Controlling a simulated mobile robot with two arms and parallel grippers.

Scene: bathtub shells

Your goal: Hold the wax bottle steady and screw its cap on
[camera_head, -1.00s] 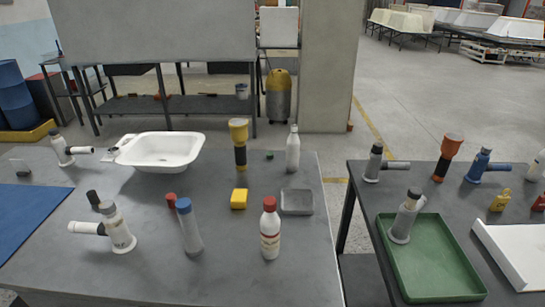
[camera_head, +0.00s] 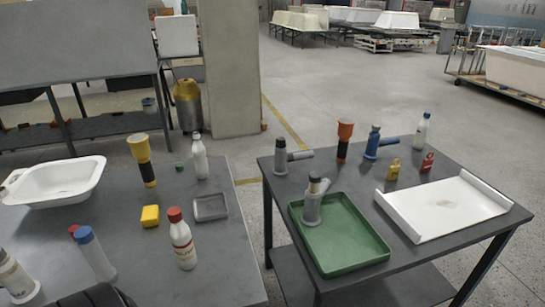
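A white bottle (camera_head: 200,157) stands upright at the back of the left table, with a small green cap (camera_head: 179,167) lying to its left, apart from it. A second white bottle (camera_head: 184,247) with a label and a red cap on stands nearer, at the front middle of the same table. A third white bottle (camera_head: 422,133) stands at the back right of the right table. No readable label shows which one is the wax bottle. A dark rounded shape at the bottom left edge may be part of my arm; neither gripper can be made out.
The left table also holds a white basin (camera_head: 53,182), a yellow block (camera_head: 150,216), a grey tray (camera_head: 211,207) and a yellow-topped tool (camera_head: 142,160). The right table holds a green tray (camera_head: 357,256) and a white panel (camera_head: 444,206). A floor gap separates the tables.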

